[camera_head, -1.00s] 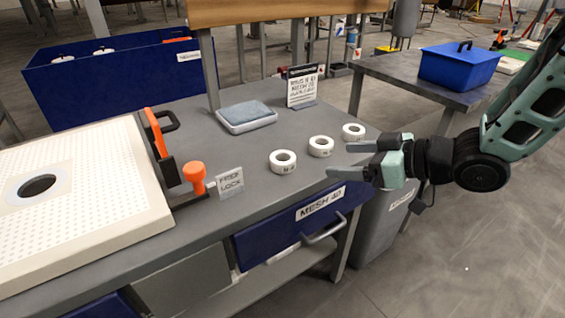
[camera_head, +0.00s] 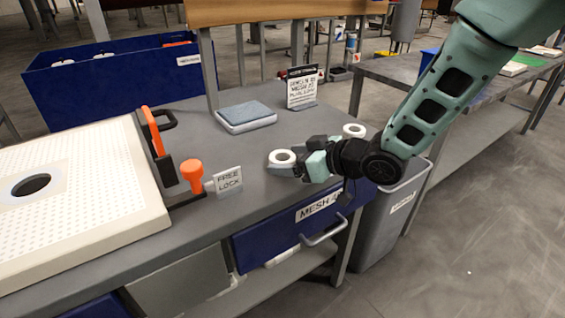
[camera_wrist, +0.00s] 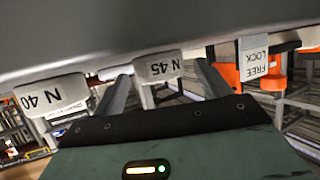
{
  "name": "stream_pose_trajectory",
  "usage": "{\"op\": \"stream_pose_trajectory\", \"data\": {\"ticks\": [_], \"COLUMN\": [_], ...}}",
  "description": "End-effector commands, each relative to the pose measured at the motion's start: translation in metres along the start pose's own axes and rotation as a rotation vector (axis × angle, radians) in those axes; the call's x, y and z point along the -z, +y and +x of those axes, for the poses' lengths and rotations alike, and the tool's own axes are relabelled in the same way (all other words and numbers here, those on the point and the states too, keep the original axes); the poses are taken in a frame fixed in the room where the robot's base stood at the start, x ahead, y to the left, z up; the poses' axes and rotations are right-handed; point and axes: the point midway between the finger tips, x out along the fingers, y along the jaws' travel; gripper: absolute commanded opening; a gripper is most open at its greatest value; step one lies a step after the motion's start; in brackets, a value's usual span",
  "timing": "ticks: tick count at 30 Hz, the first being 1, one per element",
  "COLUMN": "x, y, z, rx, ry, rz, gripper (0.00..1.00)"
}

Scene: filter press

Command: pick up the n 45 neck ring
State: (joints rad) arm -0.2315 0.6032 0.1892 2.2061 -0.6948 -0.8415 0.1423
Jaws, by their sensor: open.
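The N 45 neck ring (camera_wrist: 157,66) is a white ring whose label shows upside down in the wrist view. It lies between the two fingers of my gripper (camera_wrist: 164,72), which are apart, with a gap visible on each side. In the head view my gripper (camera_head: 286,163) is low over the grey table at the leftmost white ring (camera_head: 282,154), which appears to be the N 45 one. Its lower part is partly hidden by the fingers. The N 40 ring (camera_wrist: 50,97) is outside the fingers, at the left in the wrist view.
Another white ring (camera_head: 353,130) stands farther right; the middle ring is hidden behind my gripper. A FREE LOCK sign (camera_head: 228,181) and an orange knob (camera_head: 192,174) are to the left. A blue-grey pad (camera_head: 246,114) and a text sign (camera_head: 301,87) are behind. A MESH 40 drawer (camera_head: 290,232) is below.

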Motion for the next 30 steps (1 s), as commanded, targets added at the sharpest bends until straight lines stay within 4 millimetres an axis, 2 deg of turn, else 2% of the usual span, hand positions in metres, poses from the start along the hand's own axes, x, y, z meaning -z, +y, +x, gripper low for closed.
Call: {"op": "stream_pose_trajectory", "data": {"ticks": [8, 13, 14, 23, 26, 30], "x": [0.0, 0.0, 0.0, 0.003, 0.013, 0.039], "y": [0.0, 0.0, 0.0, 0.001, 0.001, 0.001], "z": [0.004, 0.004, 0.004, 0.003, -0.001, -0.012], "rx": [-0.001, -0.001, -0.001, -0.001, -0.002, -0.003], "ry": [0.0, 0.0, 0.0, 0.002, 0.004, 0.006], "rz": [0.0, 0.0, 0.0, -0.001, -0.001, -0.003], "gripper": [0.76, 0.31, 0.27, 0.27, 0.27, 0.27]}}
